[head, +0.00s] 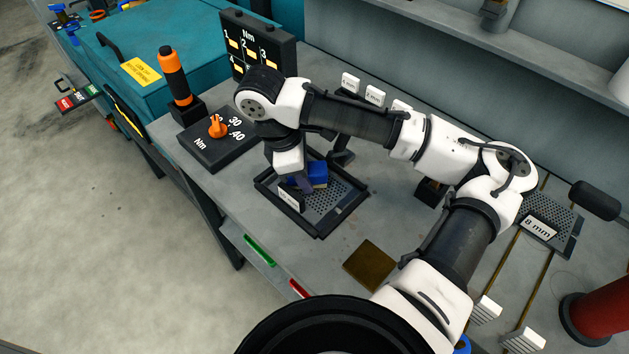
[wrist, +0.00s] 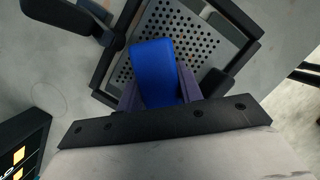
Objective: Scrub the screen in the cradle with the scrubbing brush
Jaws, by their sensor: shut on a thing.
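The perforated grey screen (head: 340,198) lies in a black-framed cradle (head: 321,234) on the bench. It also shows in the wrist view as the screen (wrist: 187,40) inside the cradle frame (wrist: 262,19). The scrubbing brush (head: 318,172) is blue with a yellowish lower edge. In the wrist view the brush (wrist: 154,70) shows its blue top over the screen. My gripper (head: 305,184) is shut on the brush, above the screen. My gripper's fingers (wrist: 157,98) flank the brush. The bristles are hidden in the wrist view, so I cannot tell whether they touch the screen.
A black dial box (head: 213,141) with an orange knob and an orange-handled tool (head: 175,76) stand left of the cradle. A brown square plate (head: 371,265) lies in front. Another screen (head: 548,219), labelled 8 mm, is at right. A red cylinder (head: 606,312) stands at lower right.

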